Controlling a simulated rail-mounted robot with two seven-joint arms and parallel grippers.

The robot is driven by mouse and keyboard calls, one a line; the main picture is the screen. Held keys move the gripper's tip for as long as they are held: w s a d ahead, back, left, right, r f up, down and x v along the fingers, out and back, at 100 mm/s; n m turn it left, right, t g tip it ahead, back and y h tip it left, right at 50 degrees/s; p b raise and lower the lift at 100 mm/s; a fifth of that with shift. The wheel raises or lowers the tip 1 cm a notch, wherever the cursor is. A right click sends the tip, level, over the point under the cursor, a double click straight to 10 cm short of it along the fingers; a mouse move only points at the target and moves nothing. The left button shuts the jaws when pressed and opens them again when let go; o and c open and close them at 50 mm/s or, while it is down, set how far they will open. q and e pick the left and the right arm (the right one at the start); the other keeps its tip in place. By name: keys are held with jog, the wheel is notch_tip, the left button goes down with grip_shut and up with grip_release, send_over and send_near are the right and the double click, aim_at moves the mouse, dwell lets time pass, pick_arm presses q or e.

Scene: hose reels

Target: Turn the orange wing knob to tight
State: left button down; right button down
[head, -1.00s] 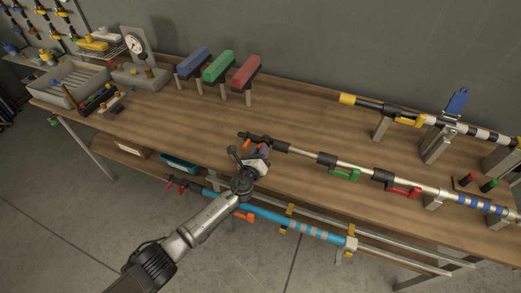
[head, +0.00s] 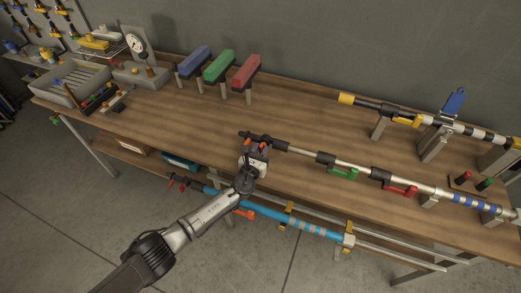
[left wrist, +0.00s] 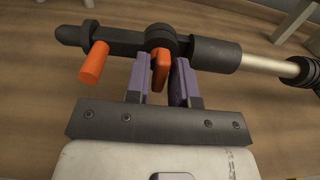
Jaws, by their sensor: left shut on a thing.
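The orange wing knob (left wrist: 160,68) sits on a black collar of the dark-ended pole (left wrist: 215,52), which lies across the left wrist view. My left gripper (left wrist: 160,75) has its two purple fingers on either side of the knob's wing and is shut on it. In the head view my left gripper (head: 256,150) is at the left end of the front pole on the bench and mostly hides the knob there. A separate orange cylindrical handle (left wrist: 94,62) sticks out of the pole left of the fingers. My right gripper is not in view.
The front pole also carries a green lever (head: 343,174) and a red lever (head: 400,190). A blue pole (head: 285,222) lies below the bench's front edge. Blue, green and red blocks on posts (head: 218,66) stand behind. The wooden bench top (head: 180,120) left of the pole is clear.

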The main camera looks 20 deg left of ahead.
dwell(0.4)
pick_arm(q)
jog(key=c, duration=1.2)
grip_release()
jog(key=shift+o, duration=0.2)
jog(key=shift+s, duration=0.25)
jog(key=s+p, duration=0.3)
jog(key=s, duration=1)
jog(key=shift+s, duration=0.15)
jog(key=shift+a, duration=0.1)
